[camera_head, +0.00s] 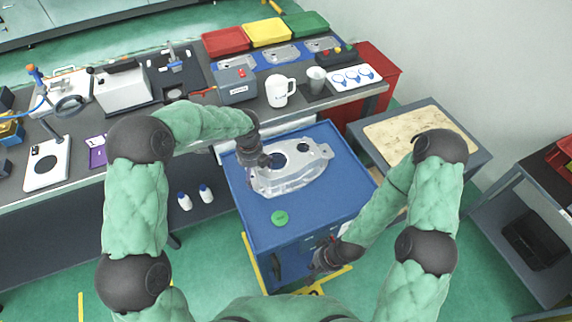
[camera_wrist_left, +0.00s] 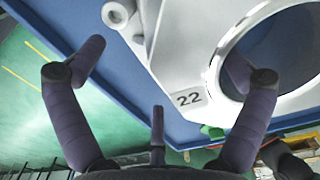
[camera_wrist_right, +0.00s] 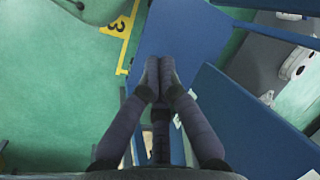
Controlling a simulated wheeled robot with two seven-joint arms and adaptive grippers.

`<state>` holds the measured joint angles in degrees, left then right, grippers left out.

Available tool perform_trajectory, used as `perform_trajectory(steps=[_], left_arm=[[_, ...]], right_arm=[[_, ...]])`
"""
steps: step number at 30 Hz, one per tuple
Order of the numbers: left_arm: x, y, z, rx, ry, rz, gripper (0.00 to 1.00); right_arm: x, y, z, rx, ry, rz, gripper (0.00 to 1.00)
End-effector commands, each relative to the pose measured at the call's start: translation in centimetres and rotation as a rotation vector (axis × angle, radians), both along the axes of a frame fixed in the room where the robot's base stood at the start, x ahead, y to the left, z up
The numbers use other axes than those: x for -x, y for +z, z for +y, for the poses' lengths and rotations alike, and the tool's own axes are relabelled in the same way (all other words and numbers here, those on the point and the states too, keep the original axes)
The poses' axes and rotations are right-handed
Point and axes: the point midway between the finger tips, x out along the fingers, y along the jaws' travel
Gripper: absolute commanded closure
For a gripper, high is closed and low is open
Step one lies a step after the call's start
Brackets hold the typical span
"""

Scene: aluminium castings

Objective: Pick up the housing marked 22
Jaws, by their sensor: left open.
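The housing (camera_head: 300,178) is a silver-grey casting with round openings, lying on the blue cart top (camera_head: 335,212). It also shows in the left wrist view (camera_wrist_left: 190,50), where a label reads 22 next to a large round bore. My left gripper (camera_head: 264,160) is at the housing's left end. In its wrist view the open fingers (camera_wrist_left: 168,58) lie on either side of the marked edge, the right finger overlapping the bore. Whether they touch the housing I cannot tell. My right gripper (camera_head: 322,260) is low by the cart's front; its fingertips (camera_wrist_right: 158,76) are together, with nothing between them.
A green round object (camera_head: 280,218) lies on the cart near its front left. A table with a beige top (camera_head: 415,128) stands at the right.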

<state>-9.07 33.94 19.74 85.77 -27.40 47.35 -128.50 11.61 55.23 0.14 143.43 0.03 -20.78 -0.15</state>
Motion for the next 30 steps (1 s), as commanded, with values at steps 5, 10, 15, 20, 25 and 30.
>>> perform_trajectory(steps=[5, 10, 15, 20, 25, 30], left_arm=[[-0.07, -0.63, 0.01, 0.001, 0.001, -0.003, 0.0], [-0.06, -0.57, 0.0, 0.0, 0.001, -0.002, 0.17], [-0.04, -0.58, 0.02, 0.001, 0.001, -0.001, 0.65], [0.0, -0.62, 0.02, 0.0, 0.0, 0.0, 0.78], [-0.27, -0.33, 0.03, 0.002, 0.003, -0.008, 0.78], [-0.25, 0.12, 0.03, 0.002, 0.003, -0.007, 0.78]], right_arm=[[0.0, -0.21, 0.0, 0.0, 0.0, 0.0, 1.0], [-0.01, -0.17, -0.01, 0.0, 0.0, 0.0, 1.0], [-0.01, -0.17, -0.01, 0.0, 0.0, 0.0, 1.0], [-0.01, -0.18, 0.0, 0.0, 0.0, 0.0, 1.0], [-0.01, -0.18, 0.0, 0.0, 0.0, 0.0, 1.0], [-0.01, 0.09, 0.0, 0.0, 0.0, 0.0, 1.0]])
